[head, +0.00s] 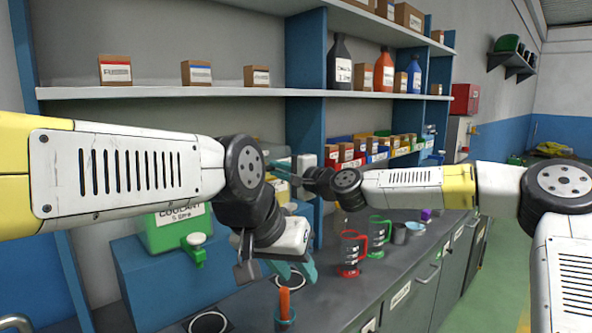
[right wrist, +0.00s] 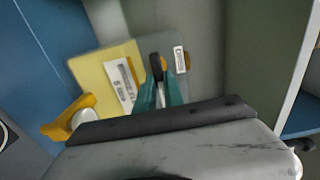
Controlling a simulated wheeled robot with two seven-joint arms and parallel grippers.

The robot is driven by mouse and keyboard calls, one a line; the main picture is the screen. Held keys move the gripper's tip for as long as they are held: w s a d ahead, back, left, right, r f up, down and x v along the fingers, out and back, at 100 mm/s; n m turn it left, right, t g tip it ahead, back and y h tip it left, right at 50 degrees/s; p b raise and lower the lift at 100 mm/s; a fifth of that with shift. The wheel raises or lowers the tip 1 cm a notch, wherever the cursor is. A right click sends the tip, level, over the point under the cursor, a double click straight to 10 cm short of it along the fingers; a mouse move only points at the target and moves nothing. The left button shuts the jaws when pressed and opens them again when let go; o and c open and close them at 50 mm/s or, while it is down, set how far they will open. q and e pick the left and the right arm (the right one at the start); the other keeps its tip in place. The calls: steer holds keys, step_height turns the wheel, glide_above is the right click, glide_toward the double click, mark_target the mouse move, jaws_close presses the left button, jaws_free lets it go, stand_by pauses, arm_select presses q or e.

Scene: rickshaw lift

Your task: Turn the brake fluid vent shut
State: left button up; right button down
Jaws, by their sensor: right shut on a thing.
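The yellow brake fluid container (right wrist: 112,72) with a white label fills the left middle of the right wrist view. In the head view it is mostly hidden behind my left arm, with a yellow strip (head: 266,190) showing. My right gripper (right wrist: 160,88), with teal fingers, is shut on a small dark piece (right wrist: 155,67) at the container's top, which I take to be the vent. In the head view my right gripper (head: 284,170) reaches left over the bench. My left gripper (head: 291,270) hangs low above the bench, its teal fingers apart and empty.
A yellow tap (right wrist: 68,118) with a white knob sticks out from the container. A green coolant container (head: 160,232) stands on a blue block at the left.

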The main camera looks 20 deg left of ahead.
stand_by(0.5)
steer(key=c, duration=1.4)
jaws_free()
steer(key=shift+c, duration=0.2)
steer(key=shift+d, duration=0.15)
steer(key=v, duration=0.7)
steer(key=shift+s+d, duration=0.2)
